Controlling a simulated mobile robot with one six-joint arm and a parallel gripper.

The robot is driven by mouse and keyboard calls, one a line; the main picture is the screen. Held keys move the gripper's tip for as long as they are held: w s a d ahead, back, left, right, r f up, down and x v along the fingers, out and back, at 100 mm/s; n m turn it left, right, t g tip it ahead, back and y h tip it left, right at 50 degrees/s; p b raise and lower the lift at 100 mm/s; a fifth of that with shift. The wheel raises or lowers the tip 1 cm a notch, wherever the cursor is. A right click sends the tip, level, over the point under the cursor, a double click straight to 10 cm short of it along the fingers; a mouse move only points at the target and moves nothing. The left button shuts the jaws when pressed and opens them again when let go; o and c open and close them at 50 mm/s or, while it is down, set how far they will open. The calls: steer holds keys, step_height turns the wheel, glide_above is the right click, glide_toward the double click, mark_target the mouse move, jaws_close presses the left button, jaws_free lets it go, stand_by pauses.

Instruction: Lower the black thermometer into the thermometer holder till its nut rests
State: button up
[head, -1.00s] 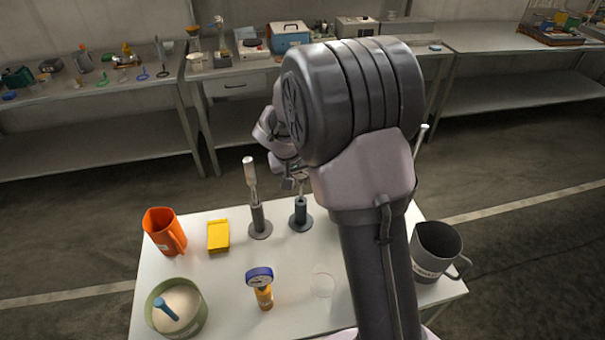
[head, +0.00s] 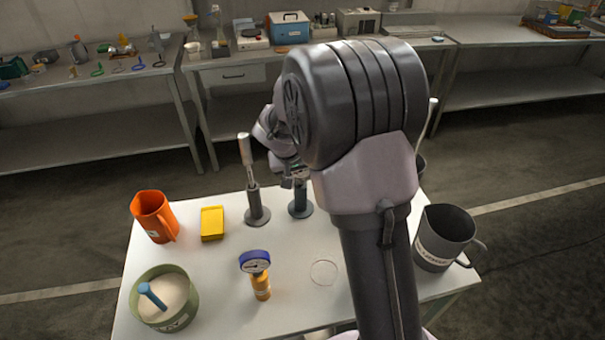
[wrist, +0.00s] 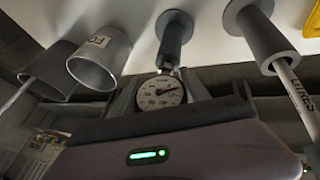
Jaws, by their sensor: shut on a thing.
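The black thermometer shows in the wrist view by its round white dial (wrist: 160,93), held between the fingers of my gripper (wrist: 163,88). My gripper (head: 294,180) is shut on it, directly above the dark thermometer holder (head: 300,200), an upright post on a round foot. In the wrist view the holder (wrist: 174,33) lies just beyond the dial, in line with it. A short piece below the dial meets or nearly meets the holder's mouth. I cannot tell how deep the stem is. In the head view my arm hides most of the thermometer.
A second holder (head: 257,207) with a white-handled tool (head: 246,150) stands close left. A grey jug (head: 445,238) is at right.

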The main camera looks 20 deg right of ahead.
steer(key=shift+s+f, duration=0.15)
steer(key=o, duration=1.4)
steer(key=shift+c, duration=0.2)
steer(key=shift+o, duration=0.7)
steer(key=shift+f, duration=0.1)
steer(key=shift+s, duration=0.1)
steer(key=shift+f, duration=0.1)
steer(key=p+v, duration=0.5)
steer(key=v, duration=1.3)
steer(key=shift+w, duration=0.25)
steer(key=shift+d, duration=0.15)
